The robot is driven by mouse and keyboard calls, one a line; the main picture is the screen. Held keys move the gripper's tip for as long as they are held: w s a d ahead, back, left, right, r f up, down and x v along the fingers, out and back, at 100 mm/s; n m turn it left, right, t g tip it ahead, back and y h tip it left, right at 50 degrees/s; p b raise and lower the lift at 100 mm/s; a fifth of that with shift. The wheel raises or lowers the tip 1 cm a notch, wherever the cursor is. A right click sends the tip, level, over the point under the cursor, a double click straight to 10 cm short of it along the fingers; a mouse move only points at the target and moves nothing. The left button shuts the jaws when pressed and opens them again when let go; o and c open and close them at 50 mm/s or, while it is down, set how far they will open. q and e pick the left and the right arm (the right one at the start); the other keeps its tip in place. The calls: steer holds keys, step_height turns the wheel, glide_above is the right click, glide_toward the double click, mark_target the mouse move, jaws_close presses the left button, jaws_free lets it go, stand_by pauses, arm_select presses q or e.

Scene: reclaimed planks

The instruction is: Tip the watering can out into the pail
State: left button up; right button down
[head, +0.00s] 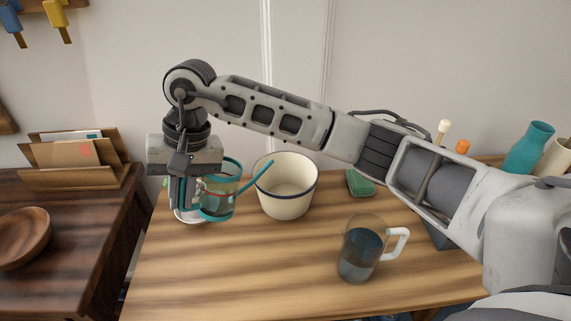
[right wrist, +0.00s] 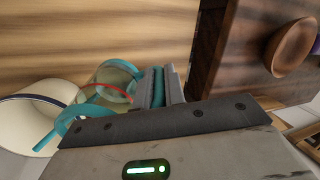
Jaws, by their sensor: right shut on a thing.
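The watering can (head: 222,188) has a see-through body with teal rims and a teal spout. My right gripper (head: 187,200) points down at its left side and is shut on its teal handle, which shows between the fingers in the right wrist view (right wrist: 159,86). The can looks about upright, with its spout (head: 260,175) pointing right and its tip by the pail's left rim. The cream pail (head: 287,199) with a dark blue rim stands on the table just right of the can; it also shows in the right wrist view (right wrist: 30,112). My left gripper is not in view.
A clear jug (head: 358,262) with a white handle stands front right of the pail. A green sponge (head: 360,184) lies right of the pail. A white dish (head: 183,217) shows under my gripper. A darker table with a wooden bowl (head: 24,238) and letter rack (head: 75,178) stands left.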

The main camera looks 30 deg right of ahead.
steer(key=d+r+p, duration=0.1)
steer(key=r+y, duration=0.1)
steer(key=r, duration=0.1)
steer(key=shift+d+p, duration=0.35)
steer(key=shift+p, duration=0.05)
steer(key=shift+w+d+r+y+p, duration=0.1)
steer(key=shift+d+r+y+p, duration=0.4)
steer(key=shift+y, duration=0.2)
steer(key=shift+d+r+y+p, duration=0.3)
steer(key=shift+d+r+p, duration=0.1)
steer(key=shift+d+r, duration=0.15)
steer(key=shift+d+r+y+p, duration=0.4)
steer(key=shift+r+p, duration=0.05)
steer(key=shift+r, duration=0.1)
steer(key=shift+w+d+b, duration=0.1)
steer(key=shift+d+b, duration=0.1)
steer(key=shift+b, duration=0.2)
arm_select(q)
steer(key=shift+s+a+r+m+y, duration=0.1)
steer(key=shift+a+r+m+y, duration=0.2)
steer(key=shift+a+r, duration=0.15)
arm_select(e)
steer(key=shift+r, duration=0.1)
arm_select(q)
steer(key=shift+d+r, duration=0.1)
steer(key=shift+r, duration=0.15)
